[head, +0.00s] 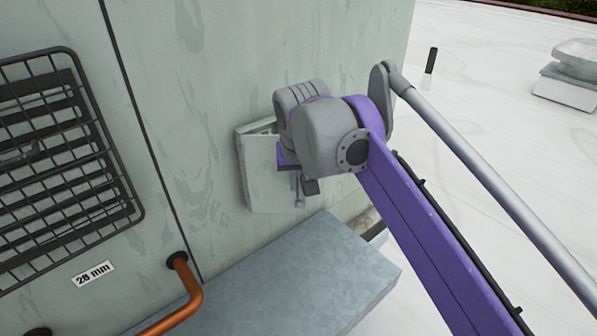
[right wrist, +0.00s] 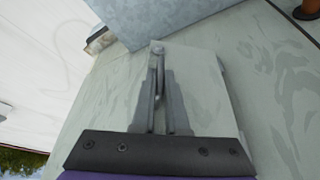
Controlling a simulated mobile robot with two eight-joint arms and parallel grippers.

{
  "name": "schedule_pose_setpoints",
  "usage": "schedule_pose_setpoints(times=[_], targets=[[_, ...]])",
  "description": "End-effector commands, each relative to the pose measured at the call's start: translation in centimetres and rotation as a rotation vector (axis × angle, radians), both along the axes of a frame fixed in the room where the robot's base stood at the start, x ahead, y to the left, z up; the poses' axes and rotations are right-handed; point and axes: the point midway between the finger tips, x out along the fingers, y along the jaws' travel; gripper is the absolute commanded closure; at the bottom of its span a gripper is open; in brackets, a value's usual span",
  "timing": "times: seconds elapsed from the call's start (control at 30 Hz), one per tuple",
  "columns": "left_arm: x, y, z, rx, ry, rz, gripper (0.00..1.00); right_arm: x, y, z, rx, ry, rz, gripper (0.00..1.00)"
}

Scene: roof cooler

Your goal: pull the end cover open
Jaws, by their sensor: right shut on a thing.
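The end cover (head: 262,178) is a pale grey-green panel low on the cooler's wall. My right gripper (head: 299,188) is at its front, partly hidden by my own wrist. In the right wrist view, the two fingers (right wrist: 164,105) are close together around a slim grey upright handle (right wrist: 158,62) on the cover (right wrist: 207,85). The gripper is shut on this handle. A rim shows along the cover's top in the head view; I cannot tell whether the cover stands ajar. My left gripper is not in view.
A grey metal ledge (head: 290,275) juts out just below the cover. A black wire grille (head: 60,150), a "28 mm" label (head: 93,273) and a copper pipe (head: 190,290) are to the left. White roof lies open to the right, with a vent (head: 570,75) farther off.

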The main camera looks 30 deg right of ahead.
Motion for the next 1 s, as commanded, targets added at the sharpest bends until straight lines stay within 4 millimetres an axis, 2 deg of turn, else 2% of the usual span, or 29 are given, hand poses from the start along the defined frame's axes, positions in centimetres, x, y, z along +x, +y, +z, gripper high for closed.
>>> schedule_pose_setpoints(times=[0.43,0.67,1.0], targets=[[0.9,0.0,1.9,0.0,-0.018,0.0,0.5,-2.8,4.3,0.3,-0.001,-0.003,-0.413,1.0],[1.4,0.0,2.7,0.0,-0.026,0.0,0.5,-3.6,6.7,0.2,0.002,-0.003,-0.408,1.0],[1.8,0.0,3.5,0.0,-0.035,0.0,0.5,-3.8,9.3,0.2,0.001,-0.003,-0.407,1.0]])
